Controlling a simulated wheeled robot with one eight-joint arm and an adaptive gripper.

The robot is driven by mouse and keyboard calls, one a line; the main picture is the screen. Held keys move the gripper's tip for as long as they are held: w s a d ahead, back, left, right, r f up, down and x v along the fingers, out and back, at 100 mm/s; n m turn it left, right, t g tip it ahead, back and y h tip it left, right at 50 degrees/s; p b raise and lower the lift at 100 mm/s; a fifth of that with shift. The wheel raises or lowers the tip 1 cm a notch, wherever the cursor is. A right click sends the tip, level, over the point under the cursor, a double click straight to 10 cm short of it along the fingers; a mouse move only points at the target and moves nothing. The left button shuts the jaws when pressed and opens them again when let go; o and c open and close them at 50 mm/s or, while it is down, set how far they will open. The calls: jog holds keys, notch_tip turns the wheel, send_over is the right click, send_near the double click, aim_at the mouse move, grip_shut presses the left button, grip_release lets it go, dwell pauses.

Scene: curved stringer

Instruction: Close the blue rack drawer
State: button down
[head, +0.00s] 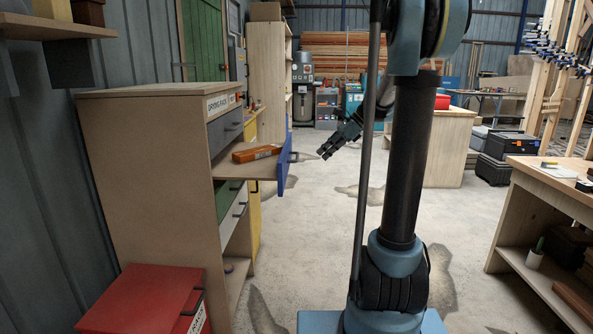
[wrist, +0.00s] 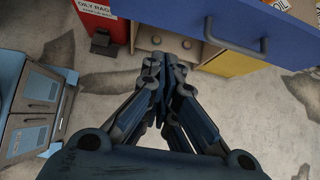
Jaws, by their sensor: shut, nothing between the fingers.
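The blue rack drawer (head: 285,162) stands pulled out of the wooden drying rack (head: 150,165) in the head view, with an orange-brown object (head: 257,153) lying in it. Its blue front (wrist: 215,58) and dark bar handle (wrist: 235,44) show at the upper right in the wrist view. My gripper (head: 325,152) is to the right of the blue front in the head view, a short gap away. In the wrist view my gripper (wrist: 163,65) has its fingertips together and empty, left of the handle. I see no contact with the drawer.
A red box (head: 145,300) sits at the rack's near end. A red bin labelled oily rags (wrist: 103,14) shows in the wrist view. A wooden workbench (head: 555,185) stands at the right. The concrete floor between rack and bench is open.

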jog(key=w+a+f, duration=0.1)
jog(key=a+f, duration=0.6)
jog(key=a, duration=0.4)
jog(key=shift+w, duration=0.15)
jog(key=shift+a, duration=0.1)
jog(key=shift+r, duration=0.1)
